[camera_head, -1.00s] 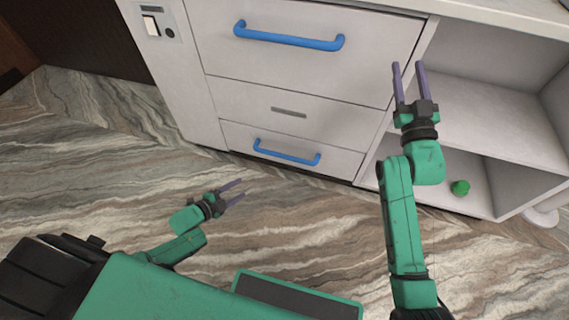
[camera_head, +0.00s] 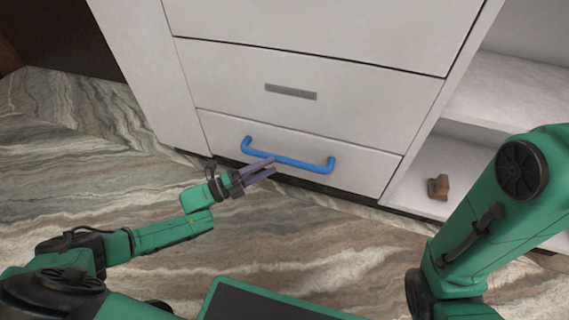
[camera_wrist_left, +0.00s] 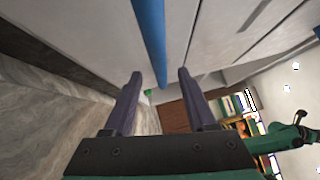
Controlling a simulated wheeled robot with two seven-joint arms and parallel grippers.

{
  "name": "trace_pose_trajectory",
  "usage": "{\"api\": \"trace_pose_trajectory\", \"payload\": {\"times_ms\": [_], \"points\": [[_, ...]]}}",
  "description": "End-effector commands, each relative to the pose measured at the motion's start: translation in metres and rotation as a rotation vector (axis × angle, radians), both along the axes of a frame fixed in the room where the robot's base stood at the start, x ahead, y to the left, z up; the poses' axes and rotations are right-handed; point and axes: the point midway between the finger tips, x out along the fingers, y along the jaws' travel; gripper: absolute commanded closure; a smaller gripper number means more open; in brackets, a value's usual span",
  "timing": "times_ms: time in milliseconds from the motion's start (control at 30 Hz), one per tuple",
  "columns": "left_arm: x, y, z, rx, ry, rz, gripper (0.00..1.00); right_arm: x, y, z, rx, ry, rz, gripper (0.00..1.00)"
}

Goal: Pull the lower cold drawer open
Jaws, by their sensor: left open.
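The lower drawer (camera_head: 365,168) is a white front at the bottom of the white cabinet, and it looks flush with the panel above. Its blue bar handle (camera_head: 300,161) runs across it. My left gripper (camera_head: 274,168) is open, with its fingertips at the left-middle part of the handle. In the left wrist view the blue handle (camera_wrist_left: 150,40) runs lengthwise into the space between the two fingers of the left gripper (camera_wrist_left: 158,80). I cannot tell whether they touch it. The gripper on my right arm is out of view.
A panel with a grey plate (camera_head: 290,92) lies above the drawer. An open shelf unit (camera_head: 505,90) stands to the right, with a small brown object (camera_head: 438,187) on its lower level. The marbled floor (camera_head: 300,240) before the drawer is clear apart from my own body.

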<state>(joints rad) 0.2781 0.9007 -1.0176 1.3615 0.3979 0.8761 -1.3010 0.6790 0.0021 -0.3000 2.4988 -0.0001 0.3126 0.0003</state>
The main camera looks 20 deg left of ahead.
Motion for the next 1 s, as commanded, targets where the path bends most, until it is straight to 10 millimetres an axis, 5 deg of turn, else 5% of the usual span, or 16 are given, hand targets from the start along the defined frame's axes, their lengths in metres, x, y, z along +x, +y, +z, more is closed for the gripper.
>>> {"api": "trace_pose_trajectory", "payload": {"times_ms": [200,567,700,1000], "points": [[0.031,-0.036,0.003,-0.001,-0.001,-0.001,0.43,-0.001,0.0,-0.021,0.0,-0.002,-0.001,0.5],[0.038,-0.044,0.007,0.001,0.002,0.0,0.43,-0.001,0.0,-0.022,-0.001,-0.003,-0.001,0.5],[0.038,-0.044,0.007,0.001,0.002,0.0,0.97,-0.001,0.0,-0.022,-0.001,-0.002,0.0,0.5],[0.038,-0.044,0.007,0.001,0.002,0.001,1.0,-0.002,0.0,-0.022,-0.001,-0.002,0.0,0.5]]}}
